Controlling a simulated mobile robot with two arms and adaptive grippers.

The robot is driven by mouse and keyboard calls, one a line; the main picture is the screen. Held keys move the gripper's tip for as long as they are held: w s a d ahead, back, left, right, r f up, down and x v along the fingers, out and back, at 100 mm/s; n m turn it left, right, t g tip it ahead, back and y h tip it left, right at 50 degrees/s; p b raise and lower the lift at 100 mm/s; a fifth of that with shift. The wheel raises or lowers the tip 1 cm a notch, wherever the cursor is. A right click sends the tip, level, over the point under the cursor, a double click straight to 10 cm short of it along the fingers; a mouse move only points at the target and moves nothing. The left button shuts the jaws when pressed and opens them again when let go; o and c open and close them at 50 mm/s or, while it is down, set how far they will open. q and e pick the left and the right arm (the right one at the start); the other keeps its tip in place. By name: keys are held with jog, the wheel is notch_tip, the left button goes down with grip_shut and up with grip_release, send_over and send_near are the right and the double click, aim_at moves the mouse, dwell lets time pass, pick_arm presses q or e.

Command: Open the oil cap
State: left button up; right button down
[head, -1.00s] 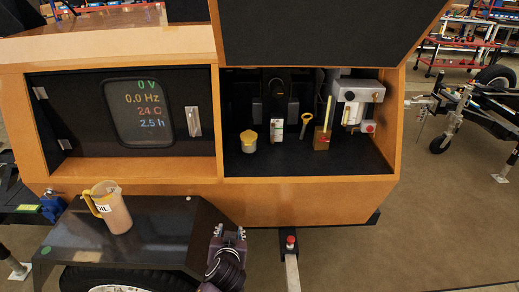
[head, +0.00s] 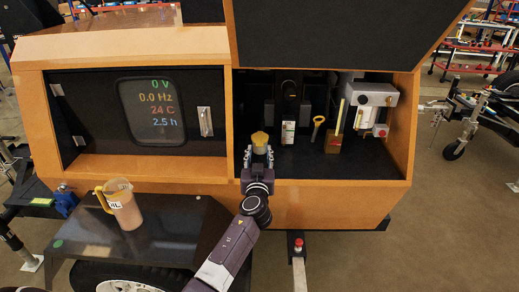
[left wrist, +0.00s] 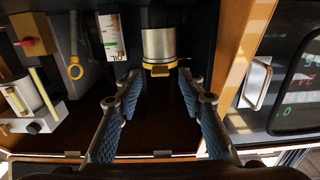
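The yellow oil cap (head: 259,138) sits on a short silver filler neck in the open right compartment of the orange light tower. In the left wrist view the yellow cap (left wrist: 160,69) shows below the silver neck (left wrist: 158,45). My left gripper (head: 258,152) is open and empty, at the front of the compartment, pointing at the cap. In the left wrist view its two blue-padded fingers (left wrist: 160,76) spread to either side of the cap, apart from it. My right gripper is not in view.
An oil jug (head: 125,207) stands on the black fender (head: 165,235). A dark lid (head: 340,35) hangs above.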

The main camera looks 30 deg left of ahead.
aim_at(260, 140)
pick_arm(q)
jog(key=shift+x, duration=1)
jog(key=shift+c, duration=0.6)
grip_shut()
